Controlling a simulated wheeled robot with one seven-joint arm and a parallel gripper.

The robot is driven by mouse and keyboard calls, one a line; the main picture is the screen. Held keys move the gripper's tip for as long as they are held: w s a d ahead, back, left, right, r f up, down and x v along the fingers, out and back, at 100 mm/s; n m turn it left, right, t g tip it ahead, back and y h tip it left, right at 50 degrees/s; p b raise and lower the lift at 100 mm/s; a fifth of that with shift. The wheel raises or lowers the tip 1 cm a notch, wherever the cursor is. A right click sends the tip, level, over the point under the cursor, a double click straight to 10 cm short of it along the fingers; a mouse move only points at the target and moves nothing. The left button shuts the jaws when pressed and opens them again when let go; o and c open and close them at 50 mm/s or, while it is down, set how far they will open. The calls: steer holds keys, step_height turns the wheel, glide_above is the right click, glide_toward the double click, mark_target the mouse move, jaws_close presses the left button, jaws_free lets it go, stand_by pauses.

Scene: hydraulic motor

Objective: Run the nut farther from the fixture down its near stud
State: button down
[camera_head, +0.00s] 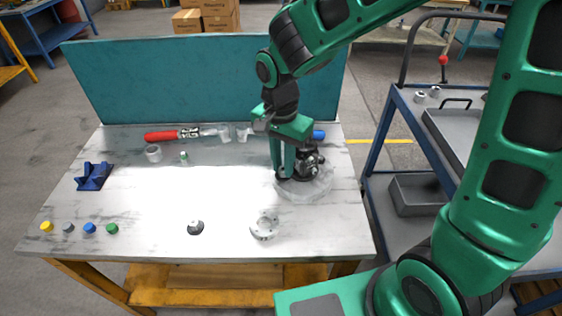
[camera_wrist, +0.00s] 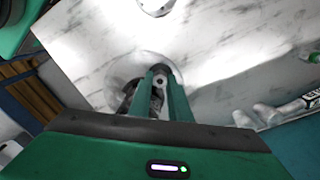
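The dark hydraulic motor (camera_head: 310,163) stands on a pale round base (camera_head: 303,187) at the right of the table. My gripper (camera_head: 285,172) points down right beside the motor, over the base. In the wrist view my gripper's two green fingers (camera_wrist: 160,77) reach over the base, with a small round grey part with a hole (camera_wrist: 159,82) between their tips. I cannot tell whether the fingers press on it or stand apart around it. The dark motor shows partly behind the left finger. I cannot clearly make out the nuts and studs; the fingers hide part of that area.
A holed metal flange (camera_head: 265,227) and a dark-topped round part (camera_head: 195,227) lie at the front. Several coloured caps (camera_head: 89,228) line the front left. A blue bracket (camera_head: 94,176), white ring (camera_head: 153,153) and red-handled tool (camera_head: 162,136) lie farther back. The table's middle is clear.

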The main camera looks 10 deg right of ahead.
steer(key=c, duration=1.9)
jaws_free()
steer(key=shift+o, duration=0.2)
steer(key=shift+c, duration=0.4)
jaws_close()
steer(key=m, duration=0.5)
steer(key=shift+m, duration=0.4)
steer(key=shift+d+f, duration=0.1)
